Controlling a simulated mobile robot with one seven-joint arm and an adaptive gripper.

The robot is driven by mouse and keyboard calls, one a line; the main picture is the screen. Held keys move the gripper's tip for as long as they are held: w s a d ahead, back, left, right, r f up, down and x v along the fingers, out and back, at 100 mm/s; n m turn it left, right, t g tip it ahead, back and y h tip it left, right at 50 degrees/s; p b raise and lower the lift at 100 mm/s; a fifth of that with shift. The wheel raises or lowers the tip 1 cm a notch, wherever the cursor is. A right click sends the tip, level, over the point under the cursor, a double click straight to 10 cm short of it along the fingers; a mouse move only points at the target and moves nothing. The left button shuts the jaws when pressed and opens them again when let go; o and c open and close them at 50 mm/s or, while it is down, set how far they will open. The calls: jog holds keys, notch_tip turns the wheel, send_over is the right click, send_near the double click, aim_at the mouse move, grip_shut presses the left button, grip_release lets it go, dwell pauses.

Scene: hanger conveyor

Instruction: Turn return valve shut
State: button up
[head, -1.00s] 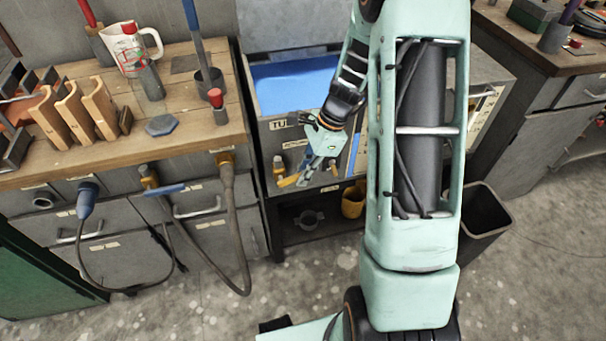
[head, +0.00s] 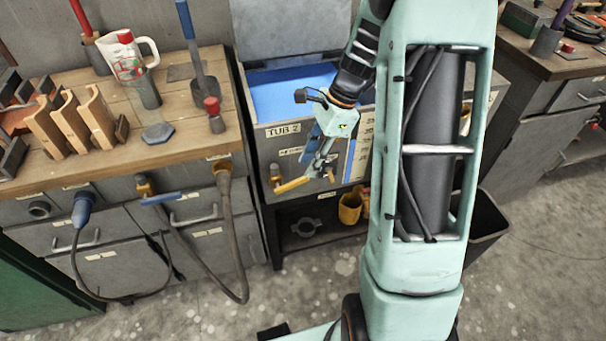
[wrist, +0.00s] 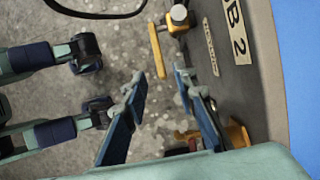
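The return valve (head: 277,174) is on the front of the Tub 2 cabinet, with a yellow lever handle (head: 291,185) lying roughly level and pointing right. In the wrist view the brass valve body (wrist: 178,20) and the yellow handle (wrist: 157,52) show near the top middle. My gripper (head: 317,170) is just right of the handle in the head view, fingers pointing down. In the wrist view my gripper (wrist: 160,80) is open, with blue-padded fingers apart. The handle's free end appears between the fingertips; contact cannot be told.
Tub 2 (head: 283,131) holds blue liquid. A blue-handled valve (head: 160,198) and hoses are on the workbench (head: 90,165) at left. A dark bin (head: 485,228) stands at right.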

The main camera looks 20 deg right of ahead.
aim_at(299, 179)
jog(key=shift+v, duration=2.15)
jog(key=shift+s+a+r+n+p, duration=0.2)
jog(key=shift+n+p, duration=0.1)
jog(key=shift+p, duration=0.15)
jog(key=c, duration=0.4)
jog(key=a+r+n+h+p, duration=0.1)
jog(key=n+p, duration=0.1)
jog(key=s+a+n+g+h+p, duration=0.1)
jog(key=n+h+p, duration=0.1)
jog(key=n+p, duration=0.1)
jog(key=a+r+n+g+h+p, duration=0.1)
jog(key=a+n+p, duration=0.1)
jog(key=n+p, duration=0.1)
jog(key=shift+s+a+r, duration=0.1)
jog(key=shift+s+r, duration=0.25)
jog(key=shift+s, duration=0.05)
grip_shut()
jog(key=w+a+r+n+t+h+p, duration=0.2)
jog(key=a+n+h+p, duration=0.3)
jog(key=n, duration=0.4)
jog(key=shift+y, duration=0.4)
jog(key=p+x, duration=0.1)
jog(key=x, duration=1.2)
jog(key=shift+w+a, duration=0.15)
jog(key=shift+a, duration=0.05)
